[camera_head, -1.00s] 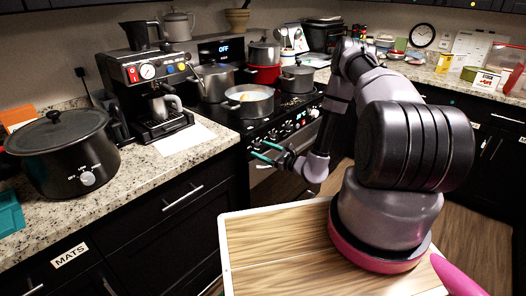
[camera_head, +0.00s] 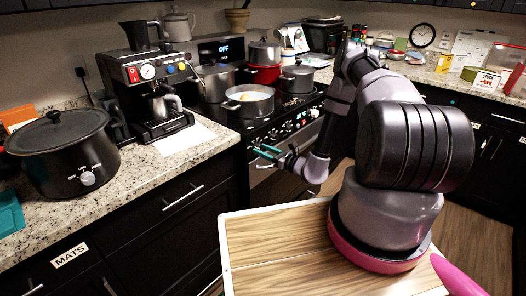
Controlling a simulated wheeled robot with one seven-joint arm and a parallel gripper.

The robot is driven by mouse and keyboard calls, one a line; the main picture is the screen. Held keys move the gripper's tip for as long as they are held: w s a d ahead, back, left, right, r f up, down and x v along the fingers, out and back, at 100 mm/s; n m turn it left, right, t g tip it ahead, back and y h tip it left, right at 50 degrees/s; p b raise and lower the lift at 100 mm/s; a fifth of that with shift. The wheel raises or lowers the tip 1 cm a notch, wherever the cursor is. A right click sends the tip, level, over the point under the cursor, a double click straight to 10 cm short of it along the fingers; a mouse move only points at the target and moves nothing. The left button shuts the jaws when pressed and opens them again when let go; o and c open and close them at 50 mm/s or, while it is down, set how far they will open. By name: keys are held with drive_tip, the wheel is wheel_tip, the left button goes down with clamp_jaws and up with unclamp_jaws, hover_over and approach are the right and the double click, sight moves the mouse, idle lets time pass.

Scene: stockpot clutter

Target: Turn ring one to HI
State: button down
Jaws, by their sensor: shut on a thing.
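The black stove (camera_head: 262,133) stands at the back middle, with knobs (camera_head: 302,124) and a small red display along its sloped front panel. The ring labels are too small to read. My gripper (camera_head: 264,153), with teal fingers, is at the left part of this front panel. It is shut on a stove knob, which the fingers mostly hide. I cannot read which mark the knob points to.
A coffee machine (camera_head: 155,85) and black slow cooker (camera_head: 64,155) stand on the left counter.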

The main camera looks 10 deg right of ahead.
drive_tip(key=m, duration=0.5)
drive_tip(key=shift+f+m, duration=0.1)
drive_tip(key=shift+m, duration=0.3)
drive_tip(key=m+t, duration=0.1)
drive_tip(key=m, duration=0.5)
drive_tip(key=shift+m, duration=0.3)
drive_tip(key=m, duration=0.6)
drive_tip(key=shift+s+m+h, duration=0.1)
drive_tip(key=shift+m+h, duration=0.3)
drive_tip(key=m, duration=0.6)
drive_tip(key=shift+a+t+h, duration=0.1)
drive_tip(key=shift+t+h, duration=0.2)
drive_tip(key=shift+m, duration=0.3)
drive_tip(key=shift+c, duration=1.6)
unclamp_jaws()
